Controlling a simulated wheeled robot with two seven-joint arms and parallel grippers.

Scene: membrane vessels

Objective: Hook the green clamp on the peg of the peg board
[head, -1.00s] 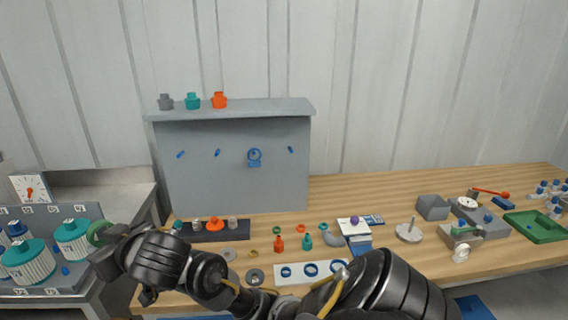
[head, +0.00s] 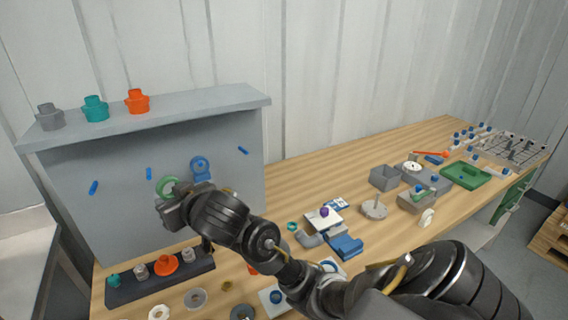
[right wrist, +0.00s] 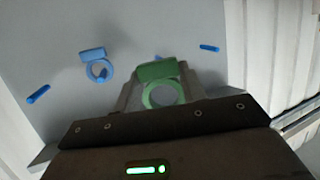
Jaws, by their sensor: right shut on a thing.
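The green clamp (head: 168,181) is a ring with a block-shaped body. My right gripper (head: 174,206) is shut on it and holds it in front of the grey peg board (head: 100,225). In the right wrist view the clamp's body (right wrist: 157,71) and ring show between the fingers, ring hole open. Bare blue pegs are at the left (head: 93,188), left of the clamp (head: 149,174) and at the right (head: 243,150). A blue clamp (head: 201,168) hangs on another peg, right of the green one. I cannot tell the gap to the board. My left gripper is out of view.
A shelf (head: 190,112) tops the board, with grey, teal and orange parts on it. A dark rack (head: 135,290) with small fittings stands below the board. Loose rings, a blue block (head: 346,246) and trays lie on the wooden table to the right.

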